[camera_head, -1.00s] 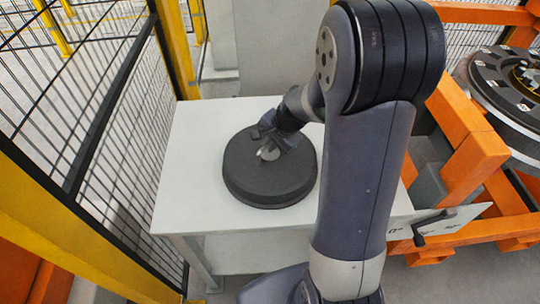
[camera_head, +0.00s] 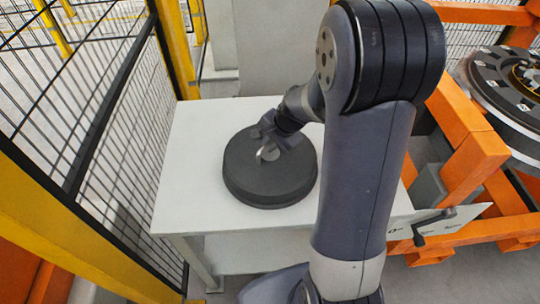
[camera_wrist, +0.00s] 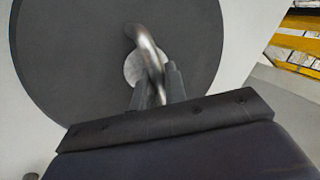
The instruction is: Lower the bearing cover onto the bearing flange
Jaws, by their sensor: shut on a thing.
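The bearing cover (camera_head: 250,180) is a thick dark grey disc lying flat on the white table. It also fills much of the wrist view (camera_wrist: 80,60), with a light round hub and a curved metal handle (camera_wrist: 146,45) at its middle. My gripper (camera_head: 268,150) is over the middle of the cover. In the wrist view my gripper's fingers (camera_wrist: 158,88) are shut on the handle. The bearing flange is probably the ringed dark part on the wheelset (camera_head: 510,85) at the far right, partly cut off by the picture edge.
The white table (camera_head: 185,200) has bare room around the cover. A mesh fence (camera_head: 95,110) with yellow posts stands close on the left. An orange frame (camera_head: 475,160) and a panel with a black crank handle (camera_head: 432,225) stand to the right. A grey column (camera_head: 265,50) is behind.

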